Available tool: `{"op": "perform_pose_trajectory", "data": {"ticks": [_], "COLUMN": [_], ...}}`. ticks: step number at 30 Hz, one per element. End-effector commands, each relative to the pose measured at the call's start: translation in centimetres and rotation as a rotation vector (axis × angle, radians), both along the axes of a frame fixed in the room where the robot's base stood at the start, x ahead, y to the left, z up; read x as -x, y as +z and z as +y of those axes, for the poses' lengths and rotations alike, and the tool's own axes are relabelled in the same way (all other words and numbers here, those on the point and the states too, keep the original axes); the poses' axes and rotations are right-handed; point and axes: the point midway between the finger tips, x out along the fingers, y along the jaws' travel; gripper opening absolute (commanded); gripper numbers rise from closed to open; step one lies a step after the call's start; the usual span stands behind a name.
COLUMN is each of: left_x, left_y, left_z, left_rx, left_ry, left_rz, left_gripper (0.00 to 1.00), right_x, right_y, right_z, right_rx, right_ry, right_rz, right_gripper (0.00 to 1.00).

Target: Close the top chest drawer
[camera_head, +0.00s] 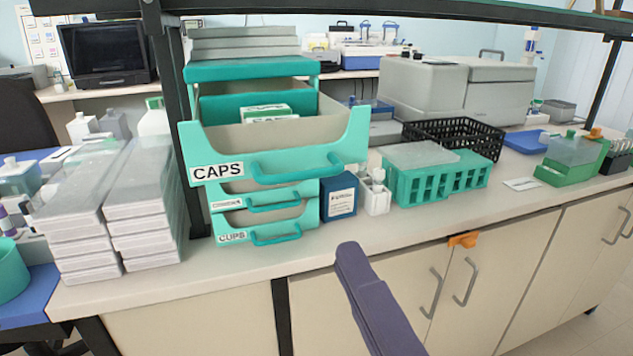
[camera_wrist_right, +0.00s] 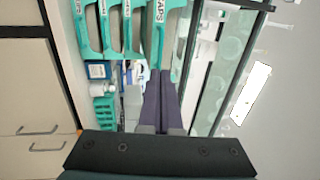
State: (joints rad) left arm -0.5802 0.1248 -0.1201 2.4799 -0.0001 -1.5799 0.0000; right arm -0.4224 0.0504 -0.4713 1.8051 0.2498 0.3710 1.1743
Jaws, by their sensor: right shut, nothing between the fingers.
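The teal chest (camera_head: 244,70) stands on the bench. Its top drawer (camera_head: 350,150), labelled CAPS, is pulled well out toward me and holds a green-and-white box (camera_head: 265,112). The two lower drawers look pushed in. My right gripper (camera_head: 348,248) is shut and empty, in front of the bench edge, below and to the right of the top drawer, apart from it in the head view. In the right wrist view the shut fingers (camera_wrist_right: 168,76) point toward the CAPS drawer (camera_wrist_right: 170,5); I cannot tell the gap there. My left gripper is not in view.
Right of the chest stand a dark blue box (camera_head: 339,197), a small white bottle holder (camera_head: 376,195) and a teal rack (camera_head: 440,182). Stacked white slide boxes (camera_head: 145,200) stand to the left. A shelf post (camera_head: 178,120) rises close by the chest.

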Motion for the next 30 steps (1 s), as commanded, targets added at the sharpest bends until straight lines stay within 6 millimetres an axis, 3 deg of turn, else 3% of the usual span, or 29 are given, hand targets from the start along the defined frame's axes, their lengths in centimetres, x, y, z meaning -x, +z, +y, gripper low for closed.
{"op": "perform_pose_trajectory", "data": {"ticks": [6,12,18,30], "left_x": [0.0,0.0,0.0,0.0], "left_y": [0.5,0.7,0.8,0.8], "left_z": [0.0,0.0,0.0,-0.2], "left_rx": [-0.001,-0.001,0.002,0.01], "left_ry": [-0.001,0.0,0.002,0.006], "left_rz": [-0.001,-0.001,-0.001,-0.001], "left_gripper": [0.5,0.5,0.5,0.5], "right_x": [-4.5,-7.1,-8.1,-8.1], "right_y": [1.0,1.4,1.5,1.5], "right_z": [1.5,2.5,2.8,2.8], "right_rx": [0.0,0.001,0.002,0.002], "right_ry": [-0.001,0.0,0.0,0.0], "right_rz": [-0.003,0.0,0.0,0.0], "right_gripper": [0.0,0.0,0.0,0.0]}}
